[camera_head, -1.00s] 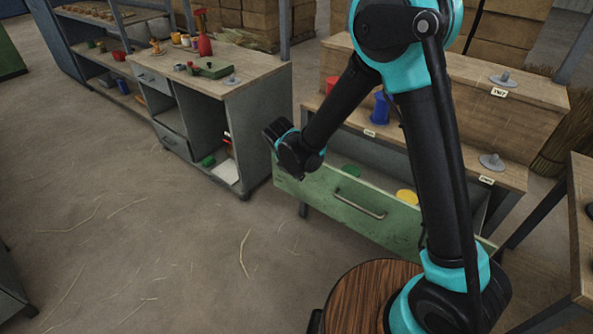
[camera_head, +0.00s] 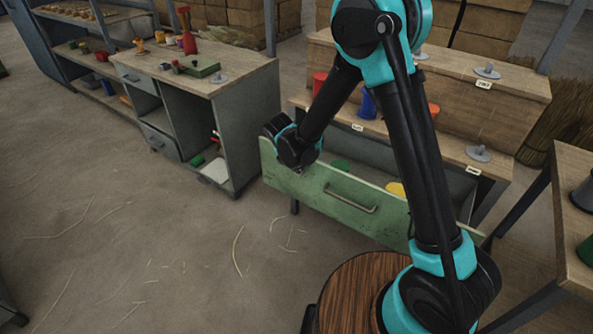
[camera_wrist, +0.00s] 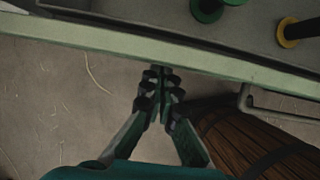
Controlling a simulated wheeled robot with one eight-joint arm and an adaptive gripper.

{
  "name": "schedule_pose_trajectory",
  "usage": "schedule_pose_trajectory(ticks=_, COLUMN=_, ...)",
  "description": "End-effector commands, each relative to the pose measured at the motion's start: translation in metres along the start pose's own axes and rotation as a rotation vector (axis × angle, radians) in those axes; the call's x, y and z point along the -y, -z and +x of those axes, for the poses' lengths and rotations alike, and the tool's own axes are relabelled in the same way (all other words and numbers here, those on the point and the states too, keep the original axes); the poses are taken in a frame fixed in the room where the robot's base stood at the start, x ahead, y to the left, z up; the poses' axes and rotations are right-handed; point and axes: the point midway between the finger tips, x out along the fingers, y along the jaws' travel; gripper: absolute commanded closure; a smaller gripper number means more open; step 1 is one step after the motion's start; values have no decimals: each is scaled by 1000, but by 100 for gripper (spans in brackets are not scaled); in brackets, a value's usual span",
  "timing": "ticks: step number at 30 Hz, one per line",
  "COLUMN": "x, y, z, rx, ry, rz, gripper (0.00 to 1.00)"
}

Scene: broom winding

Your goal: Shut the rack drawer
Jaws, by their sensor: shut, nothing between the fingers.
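The rack drawer has a worn green front (camera_head: 300,189) with a metal bar handle (camera_head: 350,198). It stands pulled out below the rack's lower wooden shelf, and its inside shows behind the front. A green spool (camera_head: 340,165) and a yellow spool (camera_head: 397,189) lie in it, partly hidden. My gripper (camera_wrist: 165,80) is shut and empty, pointing down. In the wrist view its tips are by the outer side of the drawer front (camera_wrist: 240,72), left of the handle (camera_wrist: 246,98). I cannot tell whether they touch. In the head view my wrist hides the tips.
The wooden rack (camera_head: 440,75) holds grey pegs and cups above the drawer. A grey workbench (camera_head: 240,120) stands just left. A round wooden top (camera_head: 345,300) is in front of the drawer, and a table (camera_head: 575,205) is at right. The floor at left is clear except for straws.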

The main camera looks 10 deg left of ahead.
Motion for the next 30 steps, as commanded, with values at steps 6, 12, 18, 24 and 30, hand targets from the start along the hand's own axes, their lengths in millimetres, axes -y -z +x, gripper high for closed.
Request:
schedule_pose_trajectory(ticks=6, x=1, y=-22, z=9, rx=0, ry=2, rz=4, gripper=100)
schedule_pose_trajectory(ticks=12, x=1, y=-65, z=26, rx=1, ry=2, rz=6, gripper=100)
schedule_pose_trajectory(ticks=18, x=1, y=-117, z=47, rx=1, ry=1, rz=5, gripper=100)
schedule_pose_trajectory(ticks=24, x=1, y=-165, z=66, rx=1, ry=2, rz=4, gripper=100)
schedule_pose_trajectory(ticks=30, x=1, y=-202, z=81, rx=0, ry=1, rz=3, gripper=100)
